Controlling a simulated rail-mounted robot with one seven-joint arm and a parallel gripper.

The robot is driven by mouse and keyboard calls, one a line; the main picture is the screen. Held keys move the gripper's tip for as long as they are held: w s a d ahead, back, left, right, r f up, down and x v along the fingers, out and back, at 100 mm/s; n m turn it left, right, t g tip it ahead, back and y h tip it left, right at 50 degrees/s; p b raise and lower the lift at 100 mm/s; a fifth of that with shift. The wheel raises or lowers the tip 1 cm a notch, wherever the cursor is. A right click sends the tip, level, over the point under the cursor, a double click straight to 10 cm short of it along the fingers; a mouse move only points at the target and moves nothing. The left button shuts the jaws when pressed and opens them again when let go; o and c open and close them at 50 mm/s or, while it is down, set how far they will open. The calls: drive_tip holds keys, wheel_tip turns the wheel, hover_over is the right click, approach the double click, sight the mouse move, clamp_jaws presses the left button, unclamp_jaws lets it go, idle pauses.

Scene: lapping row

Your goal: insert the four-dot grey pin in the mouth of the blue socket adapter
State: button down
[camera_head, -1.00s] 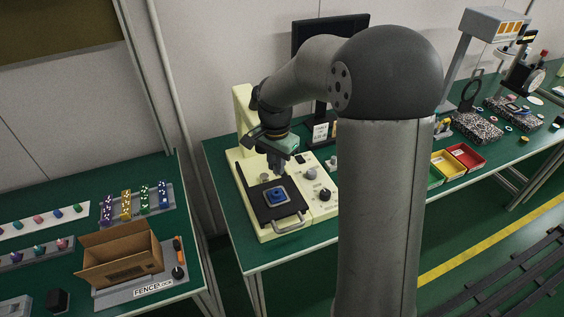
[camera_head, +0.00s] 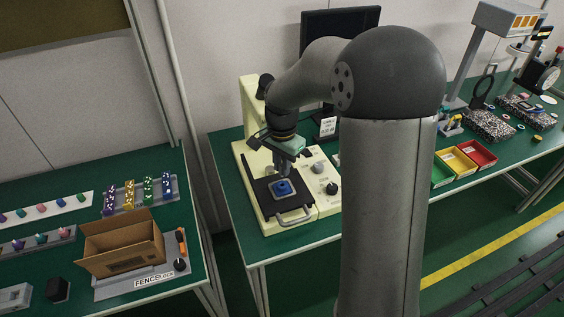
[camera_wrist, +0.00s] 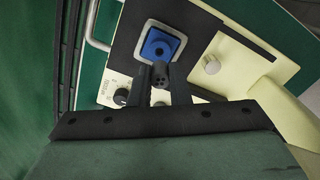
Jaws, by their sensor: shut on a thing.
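The blue socket adapter (camera_head: 281,189) sits on a grey square plate in the black bed of a cream machine. In the wrist view the adapter (camera_wrist: 153,49) shows a dark mouth near its middle. My gripper (camera_head: 284,171) hangs just above and behind it in the head view. In the wrist view my gripper (camera_wrist: 160,80) is shut on a dark grey pin (camera_wrist: 160,83), whose end carries several small dots. The pin overlaps the adapter's near edge in that view, beside the mouth. I cannot tell whether they touch.
The cream machine (camera_head: 323,205) has knobs beside the bed and a front handle (camera_head: 295,217). An open cardboard box (camera_head: 122,246) stands on the left bench. Green, yellow and red bins (camera_head: 480,153) stand right of my column. A monitor (camera_head: 340,30) is behind.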

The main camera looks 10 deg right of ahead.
drive_tip(key=shift+f+b, duration=0.5)
drive_tip(key=shift+f, duration=0.55)
drive_tip(key=shift+f+b, duration=0.95)
drive_tip(key=shift+f, duration=0.25)
idle(0.8)
drive_tip(key=c, duration=1.3)
unclamp_jaws()
wheel_tip(320, 180, up, 18)
drive_tip(key=shift+f, duration=0.25)
drive_tip(key=shift+s, duration=0.1)
